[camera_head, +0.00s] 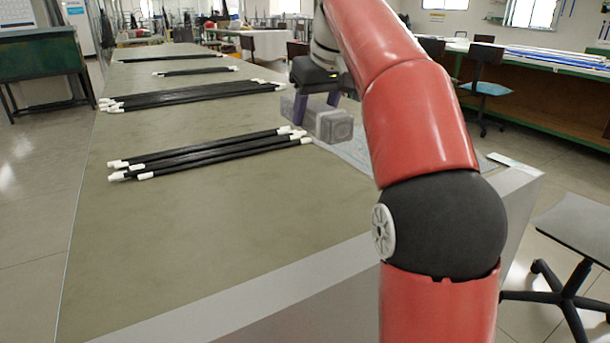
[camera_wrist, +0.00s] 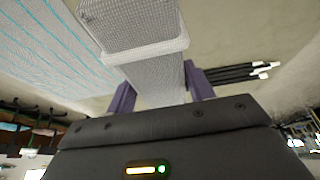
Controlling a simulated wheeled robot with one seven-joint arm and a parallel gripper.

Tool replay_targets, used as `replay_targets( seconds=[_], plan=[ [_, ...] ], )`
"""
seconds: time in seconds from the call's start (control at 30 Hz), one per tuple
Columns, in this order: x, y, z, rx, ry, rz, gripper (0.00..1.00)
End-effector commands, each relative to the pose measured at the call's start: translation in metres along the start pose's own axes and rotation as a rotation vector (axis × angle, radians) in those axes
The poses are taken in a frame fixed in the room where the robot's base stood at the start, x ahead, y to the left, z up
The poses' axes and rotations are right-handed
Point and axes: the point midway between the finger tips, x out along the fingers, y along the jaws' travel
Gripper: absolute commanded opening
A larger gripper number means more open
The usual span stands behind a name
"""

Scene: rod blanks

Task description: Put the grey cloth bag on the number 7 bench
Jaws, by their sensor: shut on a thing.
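My gripper (camera_head: 316,106) is shut on a grey thing with a woven surface, which I take as the grey cloth bag (camera_head: 334,126). The bag is long and block-shaped, with a wider end facing my body. In the wrist view the purple fingers (camera_wrist: 158,84) sit on either side of the grey bag (camera_wrist: 145,45). The bag is over the right part of a long bench (camera_head: 215,225); whether it touches the top is unclear. No number 7 is readable on any bench.
Bundles of black rods with white ends lie on the bench: a near bundle (camera_head: 215,154), a middle bundle (camera_head: 190,94) and others farther back. The near bench top is clear. A sheet with pale blue lines (camera_head: 355,150) lies at the right. Chairs (camera_head: 484,82) and a stool (camera_head: 580,228) stand right.

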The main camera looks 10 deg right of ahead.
Motion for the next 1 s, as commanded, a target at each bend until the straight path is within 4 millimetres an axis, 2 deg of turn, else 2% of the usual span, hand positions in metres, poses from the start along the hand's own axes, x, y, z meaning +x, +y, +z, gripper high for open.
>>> replay_targets(
  seconds=[0.03, 0.1, 0.3, 0.4, 0.57, 0.8, 1.0],
  plan=[
    [0.021, 0.0, 0.01, 0.001, -0.003, -0.001, 0.28],
    [0.039, 0.0, 0.017, 0.001, -0.004, -0.001, 0.28],
    [0.084, 0.0, 0.036, 0.002, -0.003, 0.0, 0.28],
    [0.099, 0.001, 0.042, 0.002, -0.001, 0.0, 0.28],
    [0.11, 0.001, 0.046, 0.002, 0.0, 0.001, 0.28],
    [0.14, 0.001, 0.058, 0.001, -0.001, 0.001, 0.28],
    [0.144, 0.001, 0.06, 0.001, 0.001, 0.001, 0.28]
  ],
)
